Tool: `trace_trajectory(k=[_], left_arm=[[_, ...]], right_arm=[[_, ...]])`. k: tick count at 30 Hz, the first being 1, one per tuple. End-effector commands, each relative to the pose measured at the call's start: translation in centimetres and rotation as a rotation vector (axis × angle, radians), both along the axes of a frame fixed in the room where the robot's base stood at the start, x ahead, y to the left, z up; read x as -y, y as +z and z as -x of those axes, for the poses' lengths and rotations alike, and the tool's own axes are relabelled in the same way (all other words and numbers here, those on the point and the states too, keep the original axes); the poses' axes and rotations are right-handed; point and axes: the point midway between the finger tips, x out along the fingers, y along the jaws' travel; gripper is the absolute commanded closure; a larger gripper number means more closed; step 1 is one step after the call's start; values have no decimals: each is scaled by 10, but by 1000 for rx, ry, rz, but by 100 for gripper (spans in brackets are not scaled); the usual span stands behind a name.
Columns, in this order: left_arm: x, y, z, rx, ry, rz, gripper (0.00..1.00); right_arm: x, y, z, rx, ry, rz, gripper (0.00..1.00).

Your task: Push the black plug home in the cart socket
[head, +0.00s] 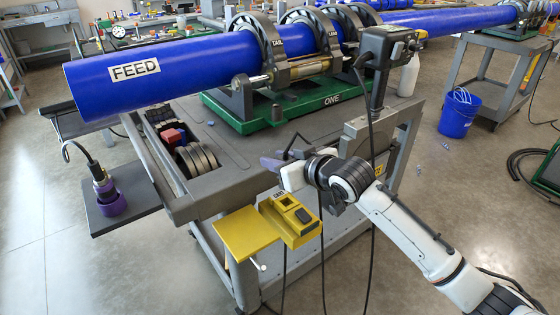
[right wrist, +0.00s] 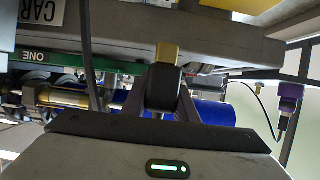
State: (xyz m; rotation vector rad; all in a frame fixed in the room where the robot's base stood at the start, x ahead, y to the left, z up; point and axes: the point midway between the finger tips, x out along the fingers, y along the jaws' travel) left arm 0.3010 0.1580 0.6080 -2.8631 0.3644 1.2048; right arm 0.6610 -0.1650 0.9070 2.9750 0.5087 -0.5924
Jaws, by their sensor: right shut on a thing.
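My right gripper (head: 272,162) is above the cart's near edge, with its purple-grey fingers pointing left in the head view. In the right wrist view the fingers (right wrist: 162,104) are shut on the black plug (right wrist: 162,88). A brass-coloured end (right wrist: 167,52) sticks out of the plug and overlaps a grey slab in the picture; I cannot tell if they touch. The plug is mostly hidden in the head view. A yellow box (head: 298,233) with a small white label and dark recesses hangs at the cart's near side, below the gripper. Whether it is the socket is unclear. My left gripper is not in view.
The grey cart (head: 235,180) carries a green base (head: 250,122) with clamps and a blue pipe (head: 170,70). A yellow plate (head: 243,232) sits beside the yellow box. A purple-based connector (head: 108,195) stands on a side shelf. A black post-mounted unit (head: 385,45) and hanging cables are near my arm.

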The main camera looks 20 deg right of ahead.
Motion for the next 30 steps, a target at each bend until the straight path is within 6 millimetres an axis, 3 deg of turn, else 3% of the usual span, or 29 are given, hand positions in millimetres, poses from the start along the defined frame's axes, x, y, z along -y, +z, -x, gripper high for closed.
trace_trajectory(k=[3, 7, 18, 25, 30], left_arm=[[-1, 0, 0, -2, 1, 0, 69], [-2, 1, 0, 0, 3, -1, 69], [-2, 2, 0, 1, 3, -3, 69], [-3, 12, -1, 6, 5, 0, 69], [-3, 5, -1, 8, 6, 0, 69]], right_arm=[[6, -18, -16, -1, 9, 0, 97], [10, -26, -23, 2, 10, 0, 97], [10, -26, -23, 2, 11, -1, 97], [11, -24, -22, 3, 9, -3, 97], [11, -36, -22, 2, 8, -2, 97]])
